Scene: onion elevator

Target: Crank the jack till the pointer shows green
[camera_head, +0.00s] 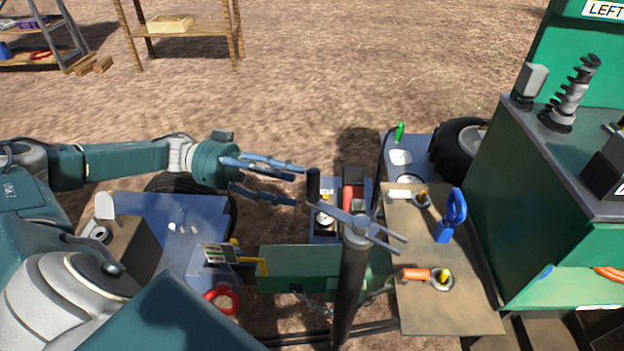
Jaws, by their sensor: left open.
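The jack (348,285) is a dark upright post in the lower middle, with a grey crank (362,222) across its top. The crank's black upright handle (313,186) stands at its left end. My left gripper (298,186) is open and empty, its blue-grey fingers pointing right, with the tips just left of the handle. I cannot tell whether they touch it. A small round dial (324,218) shows below the handle, partly hidden by the crank; its pointer is too small to read. My right gripper is not in view.
A green cabinet (530,190) stands at the right. A blue deck (165,210) lies below my left arm. Open dirt ground lies beyond.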

